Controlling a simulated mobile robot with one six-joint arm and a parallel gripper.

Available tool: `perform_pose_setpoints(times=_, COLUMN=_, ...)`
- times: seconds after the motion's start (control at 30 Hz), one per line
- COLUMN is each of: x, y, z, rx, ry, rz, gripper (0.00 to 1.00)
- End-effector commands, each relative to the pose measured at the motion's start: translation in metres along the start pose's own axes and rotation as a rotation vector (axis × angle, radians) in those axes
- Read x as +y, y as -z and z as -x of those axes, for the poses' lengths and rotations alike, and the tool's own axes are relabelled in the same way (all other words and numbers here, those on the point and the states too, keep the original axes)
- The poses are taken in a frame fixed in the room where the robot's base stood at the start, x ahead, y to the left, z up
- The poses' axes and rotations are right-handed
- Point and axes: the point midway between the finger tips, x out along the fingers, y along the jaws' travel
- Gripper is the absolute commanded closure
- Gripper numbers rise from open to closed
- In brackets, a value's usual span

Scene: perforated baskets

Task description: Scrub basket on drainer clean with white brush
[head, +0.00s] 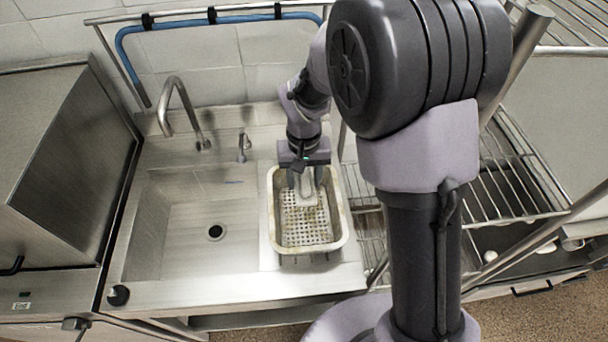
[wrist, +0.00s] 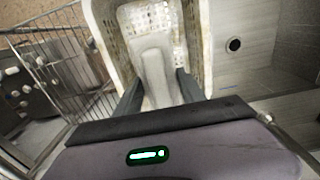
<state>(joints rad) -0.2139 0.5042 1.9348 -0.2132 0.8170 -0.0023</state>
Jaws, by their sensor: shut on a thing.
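The perforated basket (head: 334,236) sits on the drainer (head: 262,258) to the right of the sink bowl. It is off-white, with brownish stains on its walls and floor. My gripper (head: 307,180) is over the far part of the basket, pointing down into it. The gripper is shut on the white brush (wrist: 155,68), whose pale handle lies between the two fingers in the wrist view. The brush head reaches into the basket, whose rim also shows in the wrist view (wrist: 98,35). The bristles are hidden, so I cannot tell whether they touch the basket floor.
The sink bowl (head: 185,240) with its drain is empty on the left, with a curved faucet (head: 172,100) behind it. A wire rack (head: 515,175) stands close on the right. A blue hose (head: 215,22) hangs on the back rail. A steel box-shaped unit (head: 65,165) stands at far left.

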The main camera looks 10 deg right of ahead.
Motion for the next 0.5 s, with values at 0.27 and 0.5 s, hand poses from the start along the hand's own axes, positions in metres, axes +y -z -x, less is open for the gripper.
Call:
perform_pose_setpoints(times=0.27, x=0.000, y=0.000, z=-0.044, rx=0.000, ry=0.000, rz=-0.001, gripper=0.94)
perform_pose_setpoints(times=0.5, x=0.000, y=0.000, z=-0.078, rx=0.000, ry=0.000, rz=-0.001, gripper=0.94)
